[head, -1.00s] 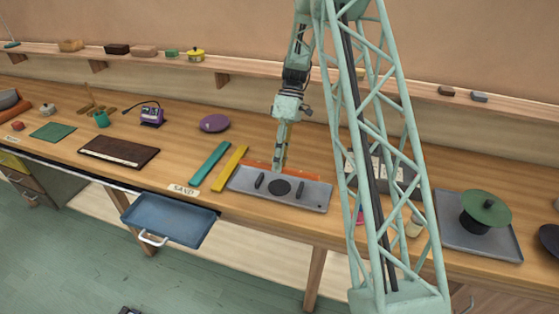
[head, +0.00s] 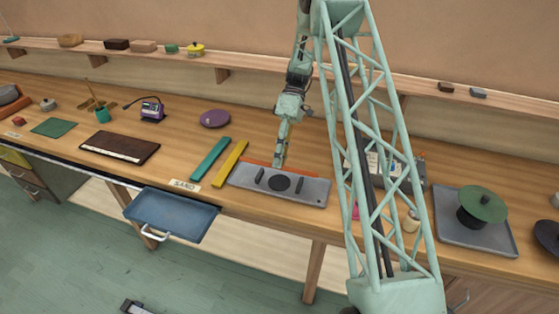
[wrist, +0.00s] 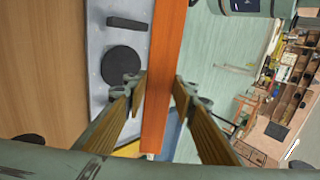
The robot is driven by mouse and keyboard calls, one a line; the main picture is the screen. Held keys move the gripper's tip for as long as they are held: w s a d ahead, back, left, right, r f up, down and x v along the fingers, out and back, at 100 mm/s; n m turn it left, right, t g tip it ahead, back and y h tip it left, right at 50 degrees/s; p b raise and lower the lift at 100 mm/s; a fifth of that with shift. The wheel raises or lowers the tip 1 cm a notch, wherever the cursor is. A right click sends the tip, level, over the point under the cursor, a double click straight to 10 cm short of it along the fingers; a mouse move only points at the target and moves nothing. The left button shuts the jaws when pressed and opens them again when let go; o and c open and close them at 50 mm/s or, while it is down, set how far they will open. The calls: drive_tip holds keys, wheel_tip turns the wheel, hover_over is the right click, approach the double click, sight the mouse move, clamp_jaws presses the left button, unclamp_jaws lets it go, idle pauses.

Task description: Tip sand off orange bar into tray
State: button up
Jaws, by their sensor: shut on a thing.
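The orange bar (wrist: 165,70) runs top to bottom through the middle of the wrist view, between the wooden fingers of my gripper (wrist: 160,92). In the head view the bar (head: 254,162) shows as a thin strip along the back edge of the grey plate, with my gripper (head: 279,162) shut on it. I cannot tell the gap between bar and plate. No sand can be made out on the bar. The blue tray (head: 170,213) hangs at the bench's front edge, below the SAND label (head: 185,185); a bit of blue shows beyond the bar in the wrist view.
The grey plate (head: 305,190) carries a black disc and two dark blocks. Teal (head: 210,158) and yellow (head: 230,163) bars lie left of it. A brown board (head: 119,147) is farther left. A green disc (head: 482,206) stands over a grey tray at right.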

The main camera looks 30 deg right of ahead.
drive_tip(key=shift+r+t+h+b, duration=0.45)
drive_tip(key=shift+t+h+b, duration=0.25)
drive_tip(key=shift+b, duration=0.2)
drive_tip(key=shift+r+t+h+b, duration=0.2)
drive_tip(key=shift+t+h+b, duration=0.1)
drive_tip(key=shift+b, duration=0.15)
drive_tip(key=shift+r+h+b, duration=0.15)
drive_tip(key=shift+h+b, duration=0.15)
drive_tip(key=shift+b, duration=0.15)
drive_tip(key=shift+r+t+h+b, duration=0.4)
drive_tip(key=shift+t+h+b, duration=0.3)
drive_tip(key=shift+b, duration=0.5)
drive_tip(key=shift+r+t+h+b, duration=0.35)
drive_tip(key=shift+t+h+b, duration=0.3)
drive_tip(key=shift+b, duration=0.5)
drive_tip(key=shift+r+t+h+b, duration=0.3)
drive_tip(key=shift+t+h+b, duration=0.15)
drive_tip(key=shift+b, duration=0.65)
drive_tip(key=shift+r, duration=0.1)
drive_tip(key=shift+r, duration=0.1)
